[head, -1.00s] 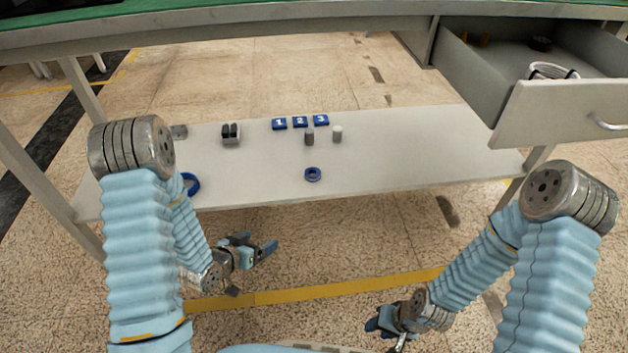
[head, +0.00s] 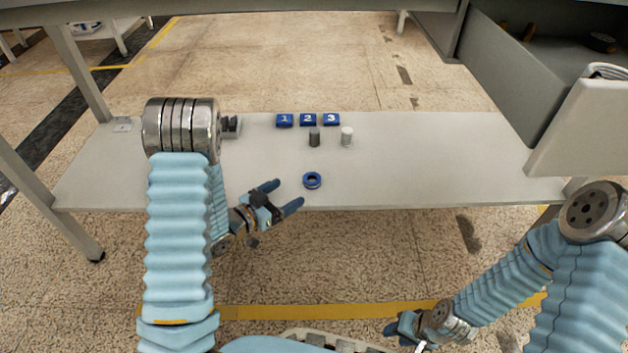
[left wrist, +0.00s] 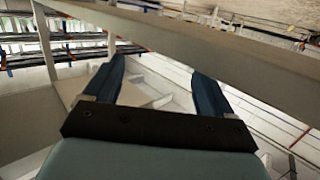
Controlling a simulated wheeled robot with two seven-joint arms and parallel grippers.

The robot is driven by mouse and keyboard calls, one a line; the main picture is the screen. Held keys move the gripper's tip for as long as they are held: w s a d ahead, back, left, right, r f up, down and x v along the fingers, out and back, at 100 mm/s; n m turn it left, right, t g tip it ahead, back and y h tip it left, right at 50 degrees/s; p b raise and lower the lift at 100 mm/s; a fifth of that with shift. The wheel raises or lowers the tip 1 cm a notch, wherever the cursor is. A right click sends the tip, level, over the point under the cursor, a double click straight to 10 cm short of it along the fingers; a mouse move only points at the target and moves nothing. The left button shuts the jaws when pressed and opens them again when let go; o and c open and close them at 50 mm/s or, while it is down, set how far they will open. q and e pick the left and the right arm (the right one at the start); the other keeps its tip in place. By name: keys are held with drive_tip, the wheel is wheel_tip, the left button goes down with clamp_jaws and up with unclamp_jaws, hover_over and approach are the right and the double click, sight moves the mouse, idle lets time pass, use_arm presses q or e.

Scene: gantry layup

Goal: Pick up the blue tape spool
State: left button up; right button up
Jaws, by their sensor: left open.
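The blue tape spool (head: 312,180), a small ring with a dark middle, lies flat near the front edge of the white lower shelf (head: 430,165) in the head view. My left gripper (head: 289,194) is open and empty, its two blue fingers pointing right, just left of and below the spool in the picture. The fingers are apart from the spool. The left wrist view shows the two spread fingers (left wrist: 160,72) with nothing between them; the spool does not show there. My right gripper (head: 398,330) hangs low in front of the shelf, too small to read.
A dark cylinder (head: 314,138) and a light cylinder (head: 347,137) stand between. An open drawer (head: 580,125) juts out at right. The shelf's right half is clear.

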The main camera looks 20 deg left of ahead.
sight(308, 182)
use_arm(q)
drive_tip(key=b+x, duration=0.1)
drive_tip(key=x, duration=0.7)
drive_tip(key=shift+d, duration=0.2)
drive_tip(key=c, duration=1.1)
